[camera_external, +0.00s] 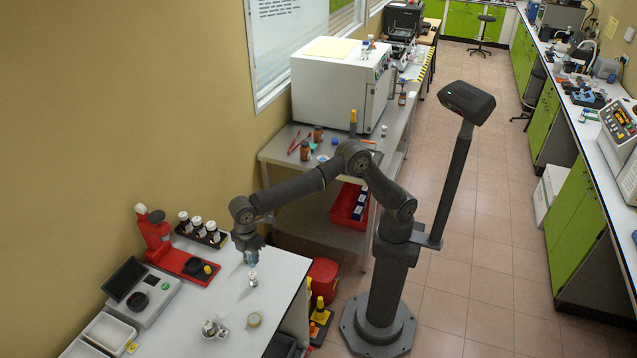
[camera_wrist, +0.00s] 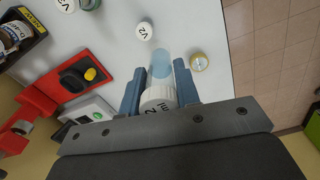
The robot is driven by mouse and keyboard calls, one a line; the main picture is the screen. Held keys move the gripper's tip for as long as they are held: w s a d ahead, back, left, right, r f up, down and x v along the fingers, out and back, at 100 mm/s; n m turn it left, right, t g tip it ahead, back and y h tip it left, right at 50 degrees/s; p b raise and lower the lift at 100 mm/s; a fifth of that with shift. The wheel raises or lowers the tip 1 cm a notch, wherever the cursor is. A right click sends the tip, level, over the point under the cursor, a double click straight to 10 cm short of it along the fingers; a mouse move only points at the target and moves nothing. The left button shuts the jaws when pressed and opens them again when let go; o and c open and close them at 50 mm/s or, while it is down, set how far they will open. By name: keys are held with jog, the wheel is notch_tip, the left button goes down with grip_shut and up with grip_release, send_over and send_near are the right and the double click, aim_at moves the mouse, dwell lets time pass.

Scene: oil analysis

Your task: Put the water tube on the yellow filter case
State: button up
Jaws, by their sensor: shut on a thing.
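The water tube, a clear tube with pale blue liquid and a white cap, is between my gripper's fingers (camera_wrist: 158,68) in the wrist view. Its cap (camera_wrist: 158,99) is nearest the camera, and its clear body (camera_wrist: 162,64) points away toward the table. In the external view my gripper (camera_external: 249,255) is above the white table, pointing down.
A white-capped vial marked V2 (camera_wrist: 144,30) stands close to the tube; it also shows in the external view (camera_external: 253,279). A red stand (camera_external: 178,258), a black vial rack (camera_external: 205,235) and a scale (camera_external: 145,296) occupy the table's left and back.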

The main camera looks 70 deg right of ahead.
jog(key=shift+a, duration=0.9)
send_near(254, 318)
jog(key=shift+f, duration=0.9)
jog(key=shift+f, duration=0.15)
jog(key=o, duration=0.9)
jog(key=shift+o, duration=0.2)
notch_tip(254, 318, up, 12)
